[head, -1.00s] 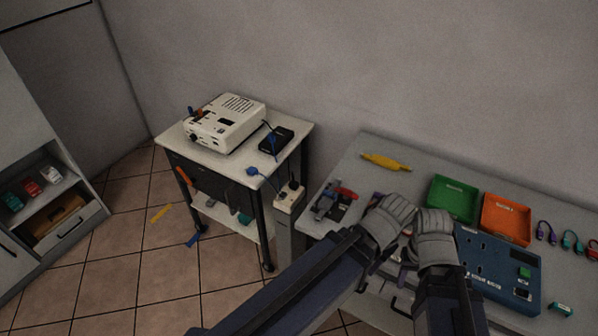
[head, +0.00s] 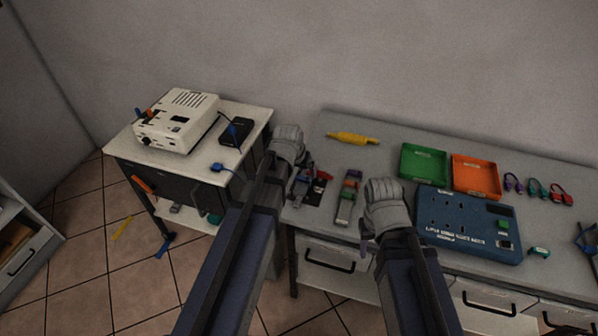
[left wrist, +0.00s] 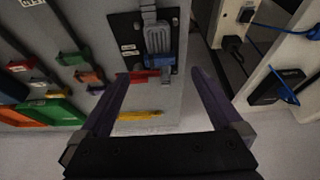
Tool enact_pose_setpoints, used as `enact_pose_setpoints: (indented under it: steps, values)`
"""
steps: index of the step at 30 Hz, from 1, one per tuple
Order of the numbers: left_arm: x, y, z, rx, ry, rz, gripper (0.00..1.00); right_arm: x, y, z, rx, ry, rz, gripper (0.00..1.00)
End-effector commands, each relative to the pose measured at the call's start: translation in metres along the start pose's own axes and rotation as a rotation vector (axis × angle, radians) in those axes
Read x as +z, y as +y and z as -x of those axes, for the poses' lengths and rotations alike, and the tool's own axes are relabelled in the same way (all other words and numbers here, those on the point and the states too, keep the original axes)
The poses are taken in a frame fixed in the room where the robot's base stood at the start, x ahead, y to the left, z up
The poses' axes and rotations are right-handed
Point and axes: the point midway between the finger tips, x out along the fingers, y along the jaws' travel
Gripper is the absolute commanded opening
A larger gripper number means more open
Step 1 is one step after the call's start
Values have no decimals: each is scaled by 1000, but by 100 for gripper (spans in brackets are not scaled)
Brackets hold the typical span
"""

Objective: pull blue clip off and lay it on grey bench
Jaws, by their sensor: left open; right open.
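A blue clip (head: 233,131) sits on the black box (head: 237,138) on the white cart; in the left wrist view a blue loop (left wrist: 284,88) crosses this box. Another blue piece (left wrist: 160,61) is across a grey clamp-like part (left wrist: 158,38) on a black plate at the grey bench's (head: 335,122) left end. I cannot tell which blue part is the clip meant. My left gripper (head: 287,140) is over the gap between cart and bench; its open, empty fingers (left wrist: 160,76) frame the plate's end.
The white cart (head: 200,165) also carries a cream device (head: 178,120) and a blue plug (head: 217,168) on a cable. On the bench lie a yellow tool (head: 352,138), green (head: 425,148) and orange (head: 476,158) trays and a blue panel (head: 440,242). Bare bench shows at the back.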

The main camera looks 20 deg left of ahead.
Motion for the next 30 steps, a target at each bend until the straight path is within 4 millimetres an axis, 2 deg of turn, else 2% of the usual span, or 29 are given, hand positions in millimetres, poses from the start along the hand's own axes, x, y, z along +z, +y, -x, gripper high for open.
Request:
enact_pose_setpoints:
  steps: [8, 21, 30]
  values:
    - [2, 1, -17, 0, -2, -1, 100, -1, -2, -16, 0, 0, 0, 50]
    - [2, 1, -72, 0, -2, -1, 100, -4, -6, -67, 0, 0, 0, 50]
    - [1, 1, -77, 0, -2, -1, 100, -4, -7, -71, 0, 0, 0, 50]
